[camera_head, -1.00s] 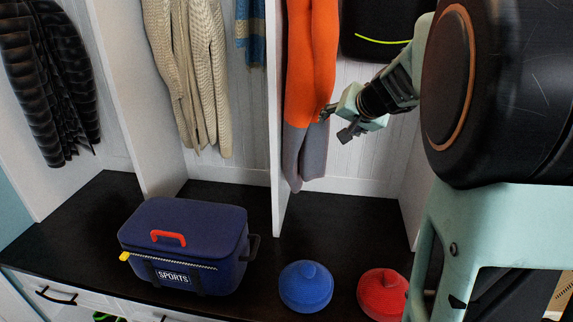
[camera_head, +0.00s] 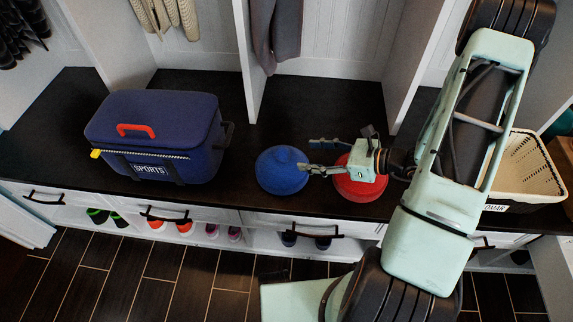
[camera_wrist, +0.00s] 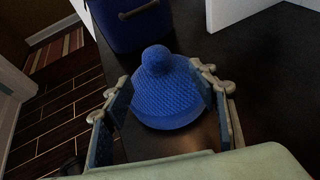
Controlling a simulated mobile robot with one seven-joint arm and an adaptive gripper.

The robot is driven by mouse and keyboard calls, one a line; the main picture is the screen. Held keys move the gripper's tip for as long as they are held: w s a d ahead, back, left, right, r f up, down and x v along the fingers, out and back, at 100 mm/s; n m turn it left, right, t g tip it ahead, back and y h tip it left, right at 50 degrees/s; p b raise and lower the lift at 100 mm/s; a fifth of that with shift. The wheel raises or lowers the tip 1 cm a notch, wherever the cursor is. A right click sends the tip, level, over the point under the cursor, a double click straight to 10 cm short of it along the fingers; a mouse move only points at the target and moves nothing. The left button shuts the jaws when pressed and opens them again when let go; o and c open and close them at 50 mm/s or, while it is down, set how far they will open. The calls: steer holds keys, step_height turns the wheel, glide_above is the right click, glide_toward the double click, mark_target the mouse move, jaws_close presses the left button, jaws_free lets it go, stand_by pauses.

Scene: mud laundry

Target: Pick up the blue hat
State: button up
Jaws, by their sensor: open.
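The blue hat (camera_head: 281,170) is a round knit cap with a pompom, upright on the dark bench top. In the wrist view the blue hat (camera_wrist: 165,95) sits between the spread fingers, its pompom toward the far side. My gripper (camera_head: 310,156) is open in the head view, reaching in from the right, with its fingertips near the hat's right side. My gripper (camera_wrist: 160,92) also shows in the wrist view, with a finger on each side of the hat. I cannot tell whether either finger touches it.
A red hat (camera_head: 358,190) lies just right of the blue one, partly under my gripper. A navy sports cooler (camera_head: 160,135) stands to the left. A cream basket (camera_head: 527,170) is at the right. White dividers rise behind; the bench's front edge is close.

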mark_target(283, 154)
steer(key=b+x, duration=0.2)
steer(key=x, duration=0.7)
steer(key=shift+s+a, duration=0.1)
steer(key=shift+a, duration=0.25)
jaws_close()
